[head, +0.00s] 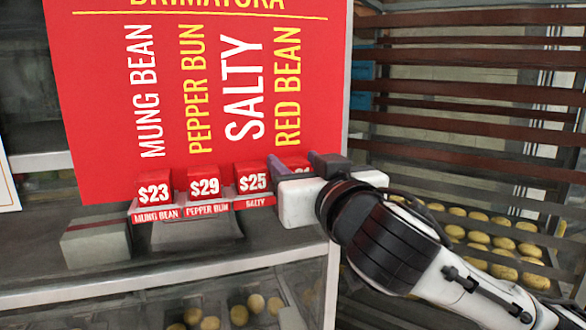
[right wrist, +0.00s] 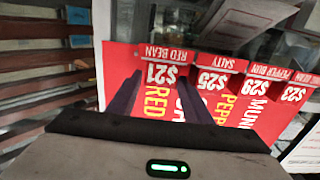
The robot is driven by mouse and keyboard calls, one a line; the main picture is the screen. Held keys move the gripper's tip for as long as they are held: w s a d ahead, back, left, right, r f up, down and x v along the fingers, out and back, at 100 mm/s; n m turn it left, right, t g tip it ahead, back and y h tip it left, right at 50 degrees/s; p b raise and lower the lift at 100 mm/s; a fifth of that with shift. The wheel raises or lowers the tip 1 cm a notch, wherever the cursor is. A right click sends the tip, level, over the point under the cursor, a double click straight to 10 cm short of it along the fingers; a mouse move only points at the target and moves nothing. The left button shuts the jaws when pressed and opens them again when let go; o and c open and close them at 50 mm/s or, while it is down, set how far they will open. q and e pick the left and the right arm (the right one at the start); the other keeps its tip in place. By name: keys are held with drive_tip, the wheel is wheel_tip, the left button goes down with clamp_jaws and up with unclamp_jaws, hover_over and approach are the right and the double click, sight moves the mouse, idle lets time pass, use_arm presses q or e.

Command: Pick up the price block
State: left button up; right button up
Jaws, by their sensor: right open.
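A row of red price blocks stands on a shelf ledge in front of a large red menu board (head: 200,90). The blocks read $23 (head: 153,188), $29 (head: 204,184) and $25 (head: 252,178). The $21 block is mostly hidden behind my right gripper (head: 301,164) in the head view. In the right wrist view, upside down, the $21 block (right wrist: 166,72) shows between the two open fingers of my right gripper (right wrist: 158,86). I cannot tell whether they touch it. The $25 block (right wrist: 211,80) is just right of the fingers there. My left gripper is out of view.
Red labels (head: 207,209) run along the ledge below the blocks. A grey box (head: 96,243) sits on the shelf at the left. A slatted rack (head: 470,90) stands at the right, with trays of round buns (head: 500,242) below it.

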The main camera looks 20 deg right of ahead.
drive_tip(key=c, duration=0.8)
